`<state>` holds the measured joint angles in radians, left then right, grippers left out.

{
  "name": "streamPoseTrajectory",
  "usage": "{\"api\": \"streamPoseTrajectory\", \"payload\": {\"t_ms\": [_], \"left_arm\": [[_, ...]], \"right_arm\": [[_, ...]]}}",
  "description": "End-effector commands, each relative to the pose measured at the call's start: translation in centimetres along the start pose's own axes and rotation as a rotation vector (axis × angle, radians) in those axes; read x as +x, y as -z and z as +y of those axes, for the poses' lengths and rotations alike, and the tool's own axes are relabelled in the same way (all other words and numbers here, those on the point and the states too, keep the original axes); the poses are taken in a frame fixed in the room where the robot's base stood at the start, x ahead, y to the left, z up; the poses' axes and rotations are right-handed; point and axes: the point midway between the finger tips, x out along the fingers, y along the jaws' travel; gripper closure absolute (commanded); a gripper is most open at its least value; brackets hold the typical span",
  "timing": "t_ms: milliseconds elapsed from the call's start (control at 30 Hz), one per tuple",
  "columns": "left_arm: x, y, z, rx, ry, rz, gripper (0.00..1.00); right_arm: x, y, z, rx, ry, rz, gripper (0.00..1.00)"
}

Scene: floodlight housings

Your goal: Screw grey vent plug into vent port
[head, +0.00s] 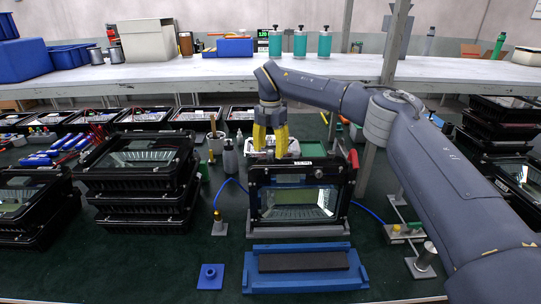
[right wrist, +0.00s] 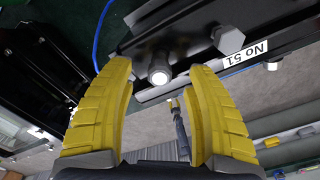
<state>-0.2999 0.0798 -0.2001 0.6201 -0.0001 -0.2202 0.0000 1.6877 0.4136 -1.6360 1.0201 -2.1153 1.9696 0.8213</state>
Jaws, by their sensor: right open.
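The black floodlight housing (head: 298,203) stands upright with its glass front facing me in the head view. My right gripper (head: 270,150) has yellow fingers pointing down at the housing's top left. In the right wrist view the open fingers (right wrist: 161,68) stand on either side of a round grey fitting with a bright end (right wrist: 158,73), with gaps on both sides. It looks like the grey vent plug on the housing's edge; the vent port is hidden beneath it, and I cannot tell how deep it sits. My left gripper is not in view.
A hex bolt (right wrist: 229,39) and a "No 51" label (right wrist: 245,52) lie beside the fitting. A blue cradle with a dark pad (head: 262,281) and a small blue knobbed block (head: 211,277) lie in front. Stacked housings (head: 140,180) stand left. A blue cable (head: 231,182) runs near the housing.

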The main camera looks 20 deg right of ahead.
Motion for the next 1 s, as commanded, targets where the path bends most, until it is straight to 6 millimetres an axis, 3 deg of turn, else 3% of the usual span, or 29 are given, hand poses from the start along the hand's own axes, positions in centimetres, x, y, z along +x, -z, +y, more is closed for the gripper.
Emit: {"api": "streamPoseTrajectory", "payload": {"t_ms": [500,1000], "left_arm": [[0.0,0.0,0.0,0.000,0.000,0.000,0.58],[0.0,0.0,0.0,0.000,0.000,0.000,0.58]], "right_arm": [[-4.2,0.0,0.1,-0.001,-0.001,-0.001,0.46],[-4.7,-0.1,-0.1,0.002,-0.003,0.003,0.46]]}}
